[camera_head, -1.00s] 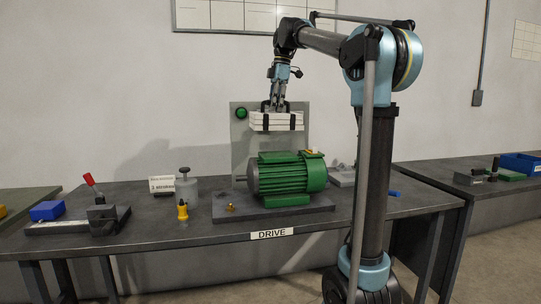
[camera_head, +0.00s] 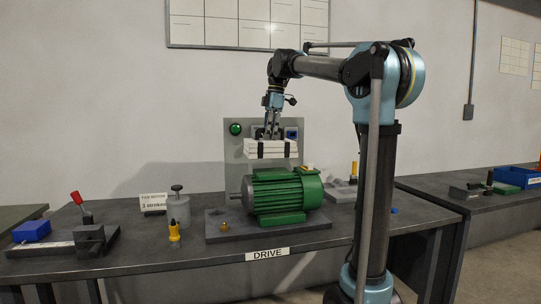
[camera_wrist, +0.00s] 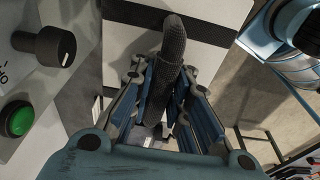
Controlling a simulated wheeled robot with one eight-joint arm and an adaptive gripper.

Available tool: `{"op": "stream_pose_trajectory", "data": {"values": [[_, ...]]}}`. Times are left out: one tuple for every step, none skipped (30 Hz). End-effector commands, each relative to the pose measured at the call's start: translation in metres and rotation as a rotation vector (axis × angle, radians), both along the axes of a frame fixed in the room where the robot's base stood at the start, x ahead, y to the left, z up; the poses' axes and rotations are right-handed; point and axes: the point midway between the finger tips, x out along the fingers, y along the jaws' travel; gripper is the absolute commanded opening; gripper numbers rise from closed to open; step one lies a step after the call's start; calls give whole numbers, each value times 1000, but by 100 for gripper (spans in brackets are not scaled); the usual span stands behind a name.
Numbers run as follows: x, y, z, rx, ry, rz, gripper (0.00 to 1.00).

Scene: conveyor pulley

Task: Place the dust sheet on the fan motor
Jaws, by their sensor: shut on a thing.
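The dust sheet (camera_head: 270,149) is a folded white bundle with two black straps. My gripper (camera_head: 271,134) is shut on it from above and holds it roughly level. In the wrist view my gripper (camera_wrist: 160,100) closes around a dark ribbed handle (camera_wrist: 173,45) on top of the white sheet (camera_wrist: 200,15). The green fan motor (camera_head: 285,192) sits on a grey base plate on the bench.
A grey panel with a green button (camera_head: 235,129) stands behind the motor. A red-handled tool (camera_head: 77,199) and blue block (camera_head: 32,231) are further left. Bare bench (camera_head: 130,255) lies in front.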

Motion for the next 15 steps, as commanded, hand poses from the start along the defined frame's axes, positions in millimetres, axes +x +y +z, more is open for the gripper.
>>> {"op": "stream_pose_trajectory", "data": {"values": [[0, 0, -6, 0, 0, 0, 0], [-1, 0, -9, 0, 0, 0, 0], [0, 0, -12, 0, 0, 0, 0], [0, 0, -13, 0, 0, 0, 0], [0, 0, -14, 0, 0, 0, 0], [0, 0, -16, 0, 0, 0, 0], [0, 0, -17, 0, 0, 0, 0], [0, 0, -19, 0, 0, 0, 0], [0, 0, -22, 0, 0, 0, 0], [0, 0, -25, 0, 0, 0, 0], [0, 0, -28, 0, 0, 0, 0], [0, -1, -33, 0, 0, 0, 0], [0, -1, -37, 0, 0, -1, 0], [0, 0, -42, 0, 0, -1, 0], [0, -1, -47, 0, 0, -1, 0]]}}
